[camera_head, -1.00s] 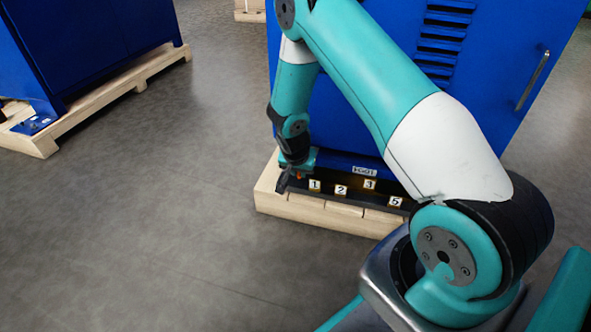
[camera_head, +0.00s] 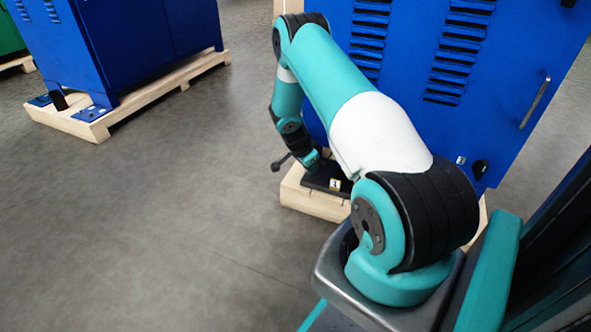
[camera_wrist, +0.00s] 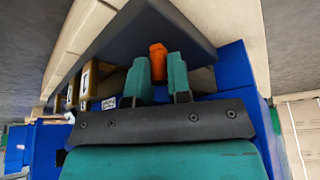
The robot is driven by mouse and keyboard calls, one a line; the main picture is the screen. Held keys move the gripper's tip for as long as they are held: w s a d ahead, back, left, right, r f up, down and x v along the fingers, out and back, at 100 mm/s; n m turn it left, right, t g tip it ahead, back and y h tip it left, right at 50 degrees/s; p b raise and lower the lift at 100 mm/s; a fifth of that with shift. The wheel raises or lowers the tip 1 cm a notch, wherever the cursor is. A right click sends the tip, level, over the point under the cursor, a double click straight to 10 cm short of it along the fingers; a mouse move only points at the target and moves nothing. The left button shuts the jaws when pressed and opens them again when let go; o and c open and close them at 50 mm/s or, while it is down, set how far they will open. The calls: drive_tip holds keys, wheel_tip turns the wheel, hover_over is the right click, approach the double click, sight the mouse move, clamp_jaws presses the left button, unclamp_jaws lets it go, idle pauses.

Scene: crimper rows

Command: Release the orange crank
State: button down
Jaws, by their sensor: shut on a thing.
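The orange crank (camera_wrist: 157,56) shows in the wrist view as a small upright orange piece between the two teal fingers of my gripper (camera_wrist: 159,74). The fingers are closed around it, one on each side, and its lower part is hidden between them. A dark panel lies close behind it. In the head view my gripper (camera_head: 316,163) is low at the front of the blue machine, over the dark strip on the pallet. The crank cannot be made out there, hidden by my arm.
The blue machine (camera_head: 400,50) stands on a wooden pallet (camera_head: 300,197). A numbered label (camera_head: 335,184) sits on the dark strip; more labels (camera_wrist: 84,80) show in the wrist view. Another blue machine (camera_head: 150,45) stands at the left. The floor between is clear.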

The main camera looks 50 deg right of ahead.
drive_tip(key=shift+w, duration=0.1)
idle(0.4)
drive_tip(key=c, duration=1.1)
unclamp_jaws()
drive_tip(key=shift+o, duration=0.2)
drive_tip(key=p+v, duration=0.9)
drive_tip(key=v, duration=0.8)
drive_tip(key=shift+w+r, duration=0.15)
drive_tip(key=shift+w, duration=0.1)
drive_tip(key=shift+a, duration=0.1)
drive_tip(key=shift+c, duration=0.4)
